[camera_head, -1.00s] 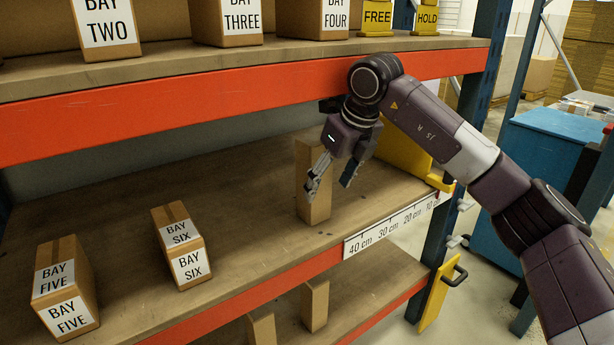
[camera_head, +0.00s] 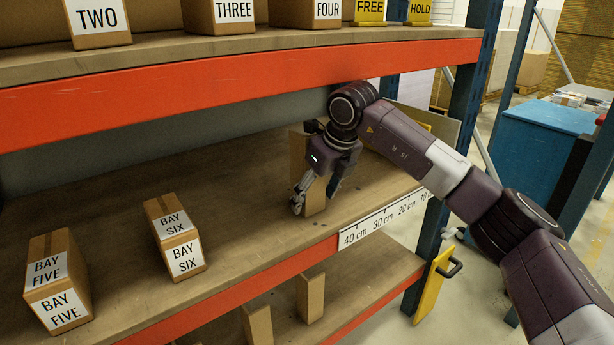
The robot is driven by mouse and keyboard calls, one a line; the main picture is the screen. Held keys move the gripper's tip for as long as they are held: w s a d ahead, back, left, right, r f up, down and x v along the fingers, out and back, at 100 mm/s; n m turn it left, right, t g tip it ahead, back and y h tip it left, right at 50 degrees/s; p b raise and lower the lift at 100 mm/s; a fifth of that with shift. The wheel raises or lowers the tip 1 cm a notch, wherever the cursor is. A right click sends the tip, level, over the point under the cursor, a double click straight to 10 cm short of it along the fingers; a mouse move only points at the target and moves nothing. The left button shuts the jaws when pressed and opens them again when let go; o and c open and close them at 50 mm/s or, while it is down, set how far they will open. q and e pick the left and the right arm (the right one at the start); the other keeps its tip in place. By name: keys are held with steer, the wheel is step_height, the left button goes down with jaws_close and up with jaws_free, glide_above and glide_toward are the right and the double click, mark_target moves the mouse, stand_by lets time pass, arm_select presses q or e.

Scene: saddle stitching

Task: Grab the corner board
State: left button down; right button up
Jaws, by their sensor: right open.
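The corner board (camera_head: 297,150) looks like a tall, narrow brown cardboard piece standing upright on the middle shelf, near its front edge. My right gripper (camera_head: 316,199) is open and reaches down in front of it. One finger shows at the board's left edge and the other just past its right edge, with the board's lower part visible between them. I cannot tell whether the fingers touch it. The gripper hides part of the board's upper right side. My left gripper is not in view.
Boxes marked BAY FIVE (camera_head: 59,283) and BAY SIX (camera_head: 176,239) stand left on the middle shelf (camera_head: 125,255). A centimetre scale (camera_head: 385,218) runs along its front edge. An orange beam (camera_head: 200,92) crosses above. Two similar brown pieces stand on the lower shelf (camera_head: 365,275).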

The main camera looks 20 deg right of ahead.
steer(key=shift+f, duration=0.2)
steer(key=c, duration=1.3)
steer(key=shift+o, duration=0.2)
